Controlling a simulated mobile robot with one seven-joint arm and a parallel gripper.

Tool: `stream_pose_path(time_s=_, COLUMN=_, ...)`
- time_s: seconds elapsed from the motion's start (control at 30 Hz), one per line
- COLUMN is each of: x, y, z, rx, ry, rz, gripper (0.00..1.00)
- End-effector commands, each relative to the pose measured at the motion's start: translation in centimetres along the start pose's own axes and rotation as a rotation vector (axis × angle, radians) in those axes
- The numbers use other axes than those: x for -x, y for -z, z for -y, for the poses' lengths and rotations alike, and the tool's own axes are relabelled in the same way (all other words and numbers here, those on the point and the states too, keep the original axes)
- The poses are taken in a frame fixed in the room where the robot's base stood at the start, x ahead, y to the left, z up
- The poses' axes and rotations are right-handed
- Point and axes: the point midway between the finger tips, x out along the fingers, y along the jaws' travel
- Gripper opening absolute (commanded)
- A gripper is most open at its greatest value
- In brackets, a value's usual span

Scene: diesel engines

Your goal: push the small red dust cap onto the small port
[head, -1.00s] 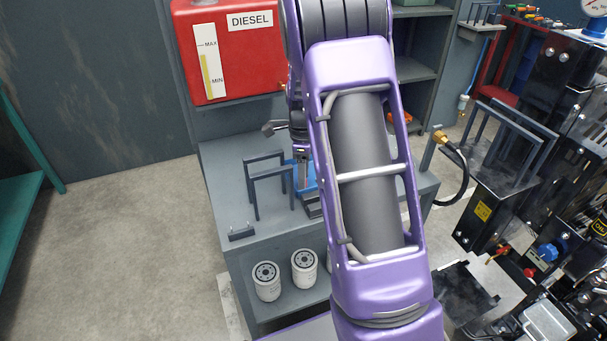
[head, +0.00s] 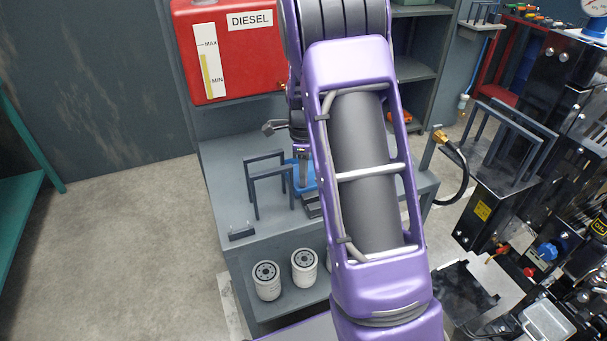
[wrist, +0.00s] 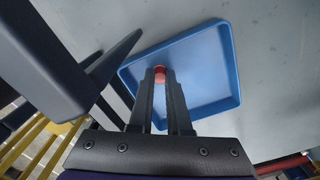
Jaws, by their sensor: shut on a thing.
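The small red dust cap (wrist: 159,76) sits between my gripper's fingertips in the wrist view. My gripper (wrist: 160,72) is shut on it, over the blue tray (wrist: 215,104) near its left edge. I cannot tell whether the cap touches the tray floor. In the head view my gripper (head: 303,184) points down at the blue tray (head: 312,178) on the grey bench, partly hidden behind my arm. The cap cannot be made out there. I cannot clearly pick out the small port in either view.
Grey frame handles (head: 268,180) stand on the bench just left of my gripper. A red diesel tank (head: 228,55) hangs above. Oil filters (head: 304,266) sit on the lower shelf. Black engine parts and a hose (head: 462,175) stand at the right. The left floor is clear.

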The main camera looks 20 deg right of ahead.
Motion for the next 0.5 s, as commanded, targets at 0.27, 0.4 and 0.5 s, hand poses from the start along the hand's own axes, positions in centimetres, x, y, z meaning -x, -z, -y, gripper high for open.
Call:
stream_pose_path(time_s=0.27, x=0.5, y=0.0, z=0.0, rx=0.000, ry=0.000, rz=0.000, gripper=0.00)
stream_pose_path(time_s=0.4, x=1.6, y=0.0, z=0.0, rx=0.000, ry=0.001, rz=0.000, gripper=0.00)
stream_pose_path(time_s=0.5, x=2.4, y=0.0, z=0.0, rx=0.000, ry=0.001, rz=0.000, gripper=0.00)
